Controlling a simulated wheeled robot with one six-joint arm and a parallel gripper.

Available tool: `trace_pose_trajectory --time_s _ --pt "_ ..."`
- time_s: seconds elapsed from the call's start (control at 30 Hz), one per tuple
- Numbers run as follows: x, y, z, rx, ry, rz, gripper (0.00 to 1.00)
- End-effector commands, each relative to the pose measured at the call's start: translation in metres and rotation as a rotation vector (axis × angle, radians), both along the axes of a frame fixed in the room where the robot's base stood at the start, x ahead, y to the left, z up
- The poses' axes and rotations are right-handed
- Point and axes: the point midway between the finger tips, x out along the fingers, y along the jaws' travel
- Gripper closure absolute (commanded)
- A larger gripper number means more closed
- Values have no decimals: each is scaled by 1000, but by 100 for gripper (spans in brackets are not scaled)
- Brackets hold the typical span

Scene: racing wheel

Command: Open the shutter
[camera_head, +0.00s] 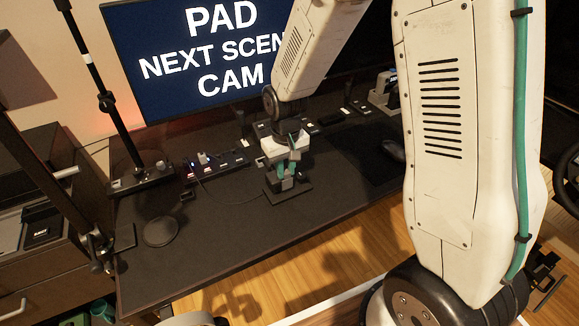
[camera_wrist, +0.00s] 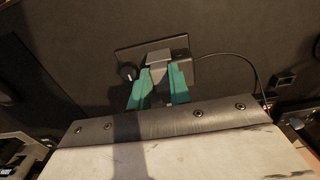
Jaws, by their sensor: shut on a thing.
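A small dark device (camera_head: 300,192) lies on the black desk, with a flat base plate, a round knob and a cable. In the wrist view the device (camera_wrist: 128,52) shows just past my fingertips. A grey block (camera_wrist: 158,59) rises from its middle. My gripper (camera_head: 287,172) points down at the device, and its green fingers (camera_wrist: 160,76) are shut on the grey block. The fingers hide part of the block. I cannot make out a separate shutter, or tell whether the grey block is part of one.
A monitor (camera_head: 195,55) with white text stands behind the desk (camera_head: 220,230). A round black disc (camera_head: 161,231), a row of small boxes (camera_head: 215,165) and a mouse (camera_head: 392,150) lie on the desk. The cable (camera_wrist: 240,62) runs from the device. The desk's front-left area is mostly clear.

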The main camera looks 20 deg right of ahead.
Motion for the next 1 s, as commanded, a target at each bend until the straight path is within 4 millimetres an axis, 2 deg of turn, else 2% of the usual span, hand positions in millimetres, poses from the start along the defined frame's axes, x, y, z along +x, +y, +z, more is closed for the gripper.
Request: trace_pose_trajectory --time_s 0.1,0.13,0.2,0.47,0.57,0.9,1.0 --pt "1 0 0 0 -2 0 100" --pt "1 0 0 0 -2 0 75" --pt "0 0 0 0 -1 -1 58" --pt "0 0 1 0 -1 -1 58" --pt "1 0 7 0 -3 -1 58" --pt "1 0 61 1 -5 -1 58" --pt "1 -1 72 0 -4 -1 58"
